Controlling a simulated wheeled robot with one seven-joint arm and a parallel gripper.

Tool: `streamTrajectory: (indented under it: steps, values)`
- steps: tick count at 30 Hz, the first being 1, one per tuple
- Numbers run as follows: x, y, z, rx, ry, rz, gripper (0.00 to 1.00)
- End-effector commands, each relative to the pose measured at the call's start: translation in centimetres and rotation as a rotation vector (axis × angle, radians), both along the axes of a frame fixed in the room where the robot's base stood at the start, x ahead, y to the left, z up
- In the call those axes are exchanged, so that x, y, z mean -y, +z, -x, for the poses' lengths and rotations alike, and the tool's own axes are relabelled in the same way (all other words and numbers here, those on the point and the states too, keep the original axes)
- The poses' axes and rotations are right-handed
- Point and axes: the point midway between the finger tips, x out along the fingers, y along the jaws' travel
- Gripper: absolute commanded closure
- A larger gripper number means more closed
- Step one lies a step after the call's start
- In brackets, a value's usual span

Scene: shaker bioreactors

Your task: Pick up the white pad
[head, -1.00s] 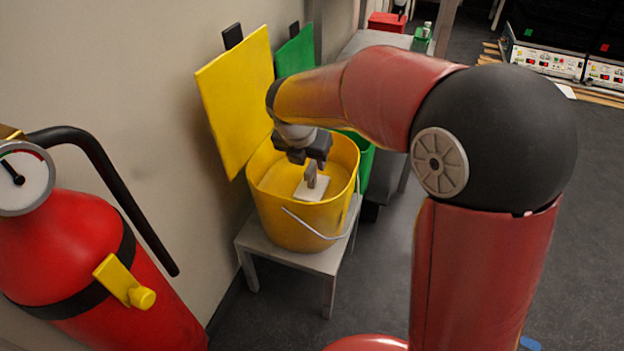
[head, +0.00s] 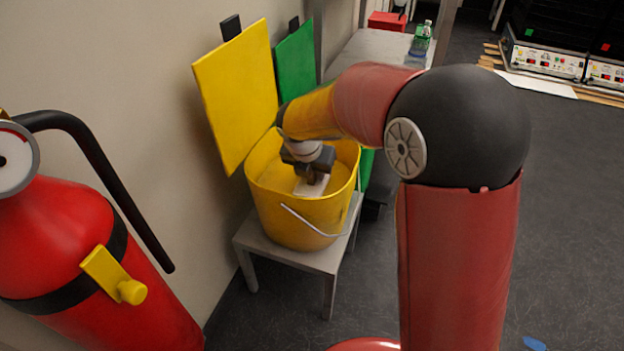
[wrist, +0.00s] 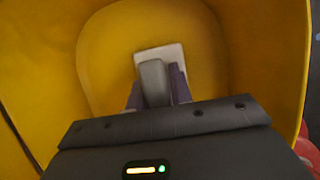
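The white pad (head: 311,188) is inside the yellow bucket (head: 297,220), below my gripper (head: 312,180). In the wrist view the pad (wrist: 170,54) shows beyond the fingers, against the yellow bottom of the bucket (wrist: 85,25). My gripper (wrist: 154,85) reaches down into the bucket, and its fingers overlap the near part of the pad in the picture. I cannot tell whether the fingers touch the pad or how far apart they are, since the gripper body hides much of them.
The bucket stands on a small grey table (head: 290,253) against the wall, with a wire handle (head: 310,222) at its front. A yellow panel (head: 235,95) and a green panel (head: 295,62) stand behind. A red fire extinguisher (head: 65,250) is at the left. Open floor lies at the right.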

Motion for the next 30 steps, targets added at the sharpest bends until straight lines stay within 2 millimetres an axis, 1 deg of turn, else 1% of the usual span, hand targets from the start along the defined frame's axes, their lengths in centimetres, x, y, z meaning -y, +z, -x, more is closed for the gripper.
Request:
streamTrajectory:
  steps: [1,4,5,13,17,20,23,29,30]
  values:
    - [0.0,0.0,0.0,0.000,0.000,0.000,0.85]
    - [0.0,0.0,0.0,0.000,0.000,0.000,0.98]
    - [0.0,0.0,0.0,0.000,0.000,0.000,1.00]
    - [0.0,0.1,0.0,0.001,0.000,0.000,1.00]
    - [0.0,0.8,-0.1,0.003,0.000,-0.001,1.00]
    - [0.0,1.9,-0.1,0.003,-0.001,0.000,1.00]
    - [0.0,3.4,0.0,0.004,0.000,-0.001,1.00]
    - [0.0,8.0,-0.1,0.005,-0.001,-0.002,1.00]
    - [0.0,9.1,-0.1,0.005,0.000,-0.003,1.00]
